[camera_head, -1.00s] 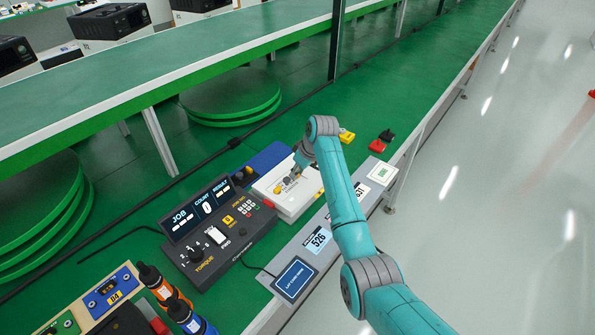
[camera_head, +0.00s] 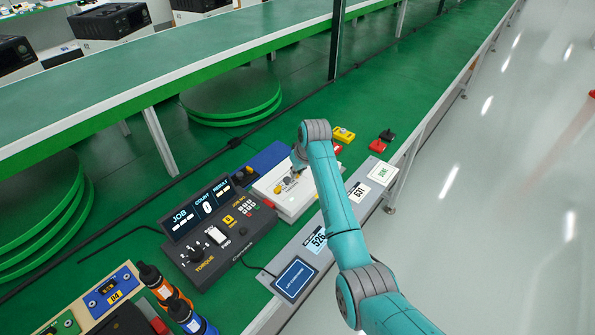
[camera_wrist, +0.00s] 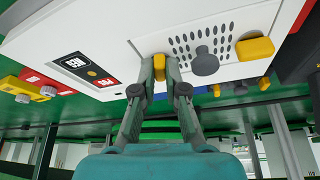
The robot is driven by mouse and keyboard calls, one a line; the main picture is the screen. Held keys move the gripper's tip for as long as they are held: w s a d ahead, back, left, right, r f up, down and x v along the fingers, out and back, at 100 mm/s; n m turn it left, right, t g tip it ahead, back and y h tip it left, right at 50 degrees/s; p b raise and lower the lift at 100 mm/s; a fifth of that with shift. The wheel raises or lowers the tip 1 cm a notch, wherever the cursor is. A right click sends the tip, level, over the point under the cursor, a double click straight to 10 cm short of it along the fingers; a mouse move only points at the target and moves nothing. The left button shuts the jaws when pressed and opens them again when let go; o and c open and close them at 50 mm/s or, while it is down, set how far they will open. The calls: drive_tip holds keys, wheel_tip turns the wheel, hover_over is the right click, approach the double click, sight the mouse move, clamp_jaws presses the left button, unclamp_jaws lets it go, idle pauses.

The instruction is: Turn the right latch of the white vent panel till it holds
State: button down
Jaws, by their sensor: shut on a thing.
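The white vent panel (camera_wrist: 195,42) has rows of dark slots and a dark round knob (camera_wrist: 204,63). It is part of a white box (camera_head: 290,207), largely behind my arm in the head view. My gripper (camera_wrist: 160,68) is shut on a yellow latch at the panel's left edge in the wrist view, the side towards the yellow and red button boxes. This right latch (camera_wrist: 160,62) is partly covered by the fingers and hidden in the head view. The other yellow latch (camera_wrist: 254,48) lies across the opposite edge, clear of my gripper.
A dark torque controller (camera_head: 220,232) stands left of the white box, with a blue box (camera_head: 268,158) behind. The green belt farther up on the right is clear.

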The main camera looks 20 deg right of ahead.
drive_tip(key=m, duration=0.1)
drive_tip(key=m+h, duration=0.1)
drive_tip(key=m, duration=0.1)
drive_tip(key=shift+a+m, duration=0.2)
drive_tip(key=shift+m, duration=0.1)
drive_tip(key=m+h, duration=0.2)
drive_tip(key=m, duration=0.1)
drive_tip(key=shift+a+m, duration=0.1)
drive_tip(key=shift+m, duration=0.2)
drive_tip(key=m+h, duration=0.1)
drive_tip(key=m, duration=0.2)
drive_tip(key=m+g, duration=0.1)
drive_tip(key=m, duration=0.2)
drive_tip(key=shift+w+a+g+h, duration=0.1)
drive_tip(key=shift+a+g+h, duration=0.05)
drive_tip(key=shift+g+h, duration=0.2)
drive_tip(key=shift+m, duration=0.3)
drive_tip(key=c, duration=1.5)
unclamp_jaws()
drive_tip(key=v, duration=1.2)
drive_tip(key=shift+a+f, duration=0.1)
